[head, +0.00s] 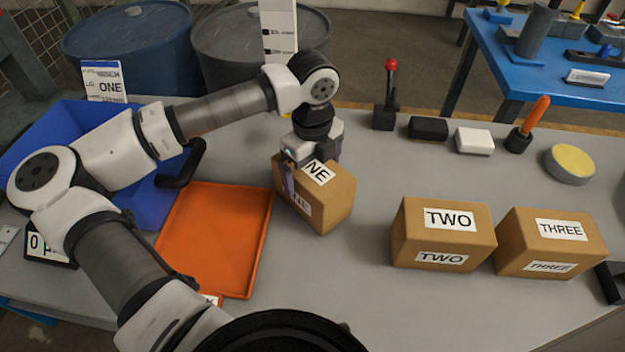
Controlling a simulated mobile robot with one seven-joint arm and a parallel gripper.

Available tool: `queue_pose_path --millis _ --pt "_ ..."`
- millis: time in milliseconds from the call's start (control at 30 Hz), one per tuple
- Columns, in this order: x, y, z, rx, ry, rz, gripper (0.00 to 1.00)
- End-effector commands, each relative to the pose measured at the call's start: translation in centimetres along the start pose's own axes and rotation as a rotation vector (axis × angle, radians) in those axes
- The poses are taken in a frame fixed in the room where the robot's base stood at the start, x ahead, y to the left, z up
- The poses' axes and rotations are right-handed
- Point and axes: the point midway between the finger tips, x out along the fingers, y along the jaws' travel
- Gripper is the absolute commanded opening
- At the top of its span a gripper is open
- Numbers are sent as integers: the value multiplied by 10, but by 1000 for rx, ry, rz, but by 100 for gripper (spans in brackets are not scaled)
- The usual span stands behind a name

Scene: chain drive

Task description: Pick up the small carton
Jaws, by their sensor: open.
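Carton TWO (398,245) and carton THREE (550,250) stand to the right, nearly side by side. All three look close in size.
The orange tray (215,240) is empty, with a blue bin (60,150) to its left. A red-knobbed lever (390,95), black block (428,128), white block (474,141), orange-handled tool (533,120) and yellow-topped disc (570,165) line the back. Table is clear between cartons ONE and TWO.

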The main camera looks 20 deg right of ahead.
Motion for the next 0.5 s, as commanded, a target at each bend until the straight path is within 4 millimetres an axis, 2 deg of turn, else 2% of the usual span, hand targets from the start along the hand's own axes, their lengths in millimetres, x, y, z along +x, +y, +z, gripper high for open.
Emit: queue_pose_path --millis 100,333,500 --pt "9 0 -1 0 2 -1 100" --pt "11 0 0 0 -1 -1 100" --pt "11 0 0 0 -1 -1 78"
